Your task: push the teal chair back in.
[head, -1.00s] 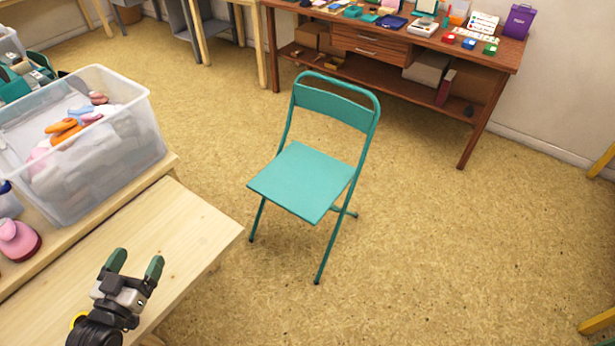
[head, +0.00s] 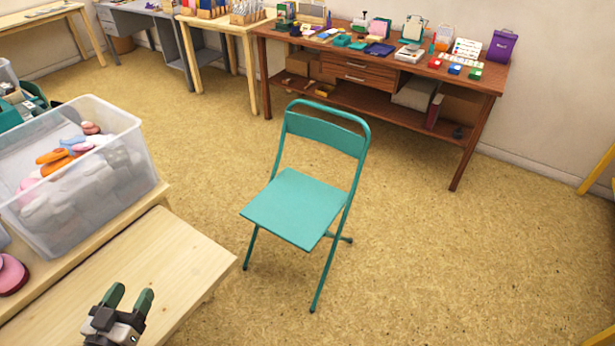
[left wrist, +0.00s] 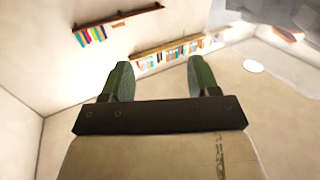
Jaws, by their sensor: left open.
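The teal chair (head: 296,208) stands upright and unfolded on open floor in the middle of the head view. Its backrest is toward the wooden desk (head: 372,72) behind it, and its seat faces the front left. My left gripper (head: 131,297) is open and empty above the pale wooden table at the lower left, well apart from the chair. In the left wrist view its two green fingers (left wrist: 158,80) are spread with nothing between them, pointing toward walls and shelves. My right gripper is not in view.
A pale wooden table (head: 165,262) fills the lower left, with a clear plastic bin (head: 130,160) of soft colourful items. The brown desk holds inkpads, stamps and a purple box (head: 502,45). Floor around the chair is clear. Yellow legs (head: 597,172) show at the right edge.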

